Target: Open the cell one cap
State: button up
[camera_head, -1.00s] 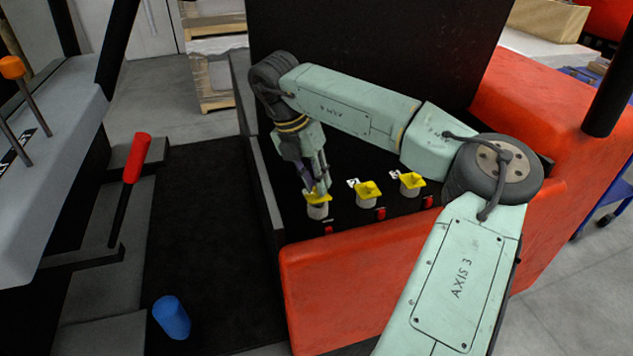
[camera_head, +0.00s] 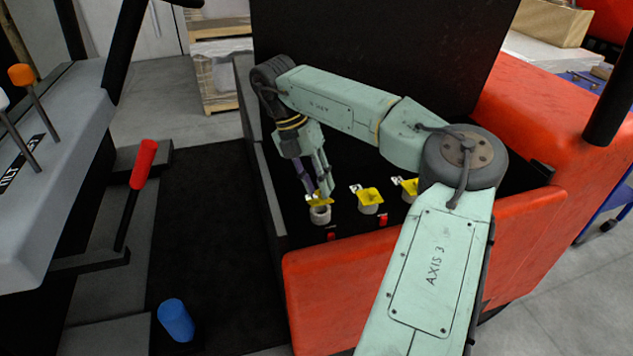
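Three pale round cells with yellow caps stand in a row in the black bay of the red housing. At the leftmost cell (camera_head: 320,215), the yellow cap (camera_head: 318,201) looks tipped up toward the back, and the cell's round rim shows in front of it. My gripper (camera_head: 324,192) points down at this cap, with its fingertips at or touching it. The fingers are small here, and I cannot tell whether they grip the cap. The middle cap (camera_head: 369,196) lies flat over its cell.
Small red pieces (camera_head: 383,220) sit in front of the cells. The red housing wall (camera_head: 330,290) rises in front of the bay, and a black panel (camera_head: 380,50) stands behind. At left are a red-handled lever (camera_head: 143,165) and a blue cylinder (camera_head: 175,320).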

jog(key=shift+o, duration=1.1)
